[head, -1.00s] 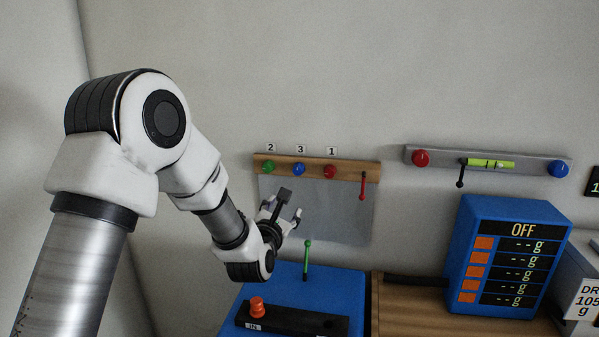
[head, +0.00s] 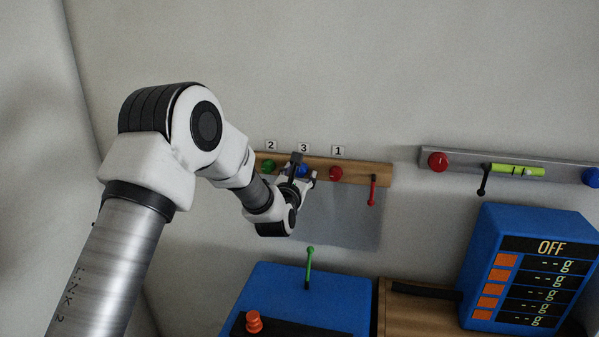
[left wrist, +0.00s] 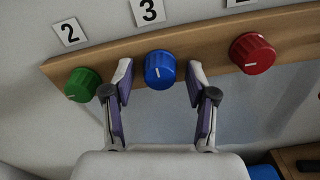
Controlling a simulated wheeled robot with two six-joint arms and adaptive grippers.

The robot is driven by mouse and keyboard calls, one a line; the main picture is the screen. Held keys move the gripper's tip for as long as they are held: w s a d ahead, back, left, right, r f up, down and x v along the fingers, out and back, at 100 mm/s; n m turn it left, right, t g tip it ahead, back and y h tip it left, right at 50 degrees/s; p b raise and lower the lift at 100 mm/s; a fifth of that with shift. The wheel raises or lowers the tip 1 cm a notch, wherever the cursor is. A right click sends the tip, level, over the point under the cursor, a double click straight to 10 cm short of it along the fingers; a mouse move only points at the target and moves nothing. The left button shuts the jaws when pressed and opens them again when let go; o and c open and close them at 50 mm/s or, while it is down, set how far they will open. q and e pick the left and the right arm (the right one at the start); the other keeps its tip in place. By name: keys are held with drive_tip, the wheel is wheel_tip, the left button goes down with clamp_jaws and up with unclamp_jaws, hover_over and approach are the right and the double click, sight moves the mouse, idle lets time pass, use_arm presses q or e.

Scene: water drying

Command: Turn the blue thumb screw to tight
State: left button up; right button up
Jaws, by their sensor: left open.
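The blue thumb screw (left wrist: 160,70) is on a wooden rail below a label marked 3, with a white line on its face pointing roughly downward. In the head view the blue screw (head: 302,171) is partly hidden behind my left gripper (head: 305,170). My left gripper also shows in the left wrist view (left wrist: 160,82), open, with one finger to each side of the blue screw and a gap on both sides. I cannot tell how deep the fingertips reach. My right gripper is not in view.
A green knob (left wrist: 83,85) and a red knob (left wrist: 252,53) flank the blue screw on the wooden rail (left wrist: 205,45). A red lever (head: 372,190) hangs at the rail's right end. A second blue knob (head: 591,177) is on the grey rail. A green lever (head: 309,265) rises below.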

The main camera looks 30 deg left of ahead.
use_arm(q)
drive_tip(key=shift+s+d+r, duration=0.1)
drive_tip(key=shift+s+r, duration=0.05)
drive_tip(key=shift+s, duration=0.05)
clamp_jaws()
